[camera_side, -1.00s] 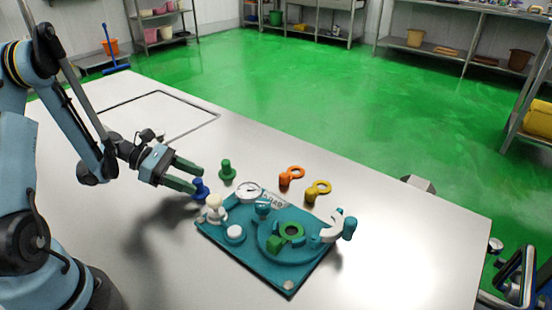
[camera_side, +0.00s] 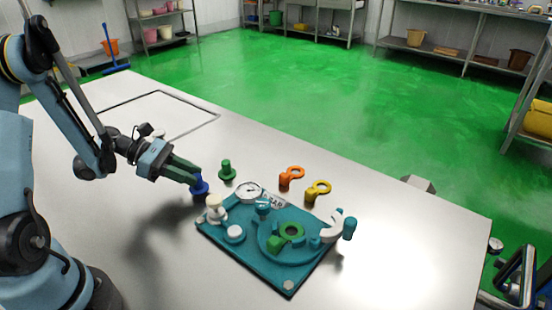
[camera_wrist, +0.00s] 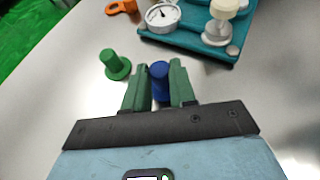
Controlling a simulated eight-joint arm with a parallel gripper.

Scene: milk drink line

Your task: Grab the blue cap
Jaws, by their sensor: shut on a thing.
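The blue cap (camera_side: 200,186) stands on the table just left of the teal board. In the wrist view the blue cap (camera_wrist: 159,82) is between the two green fingers. My gripper (camera_side: 194,178) is shut on the blue cap, with a finger on each side of it; it also shows in the wrist view (camera_wrist: 160,84). The cap appears to be still at table height. Its lower part is partly hidden by the fingers in the wrist view.
A green cap (camera_side: 227,170) stands close by, right of my gripper. The teal board (camera_side: 262,262) carries a gauge (camera_side: 249,192), a cream-topped knob (camera_side: 215,208) and other fittings. An orange piece (camera_side: 290,178) and a yellow piece (camera_side: 317,190) lie behind it. The table's front is clear.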

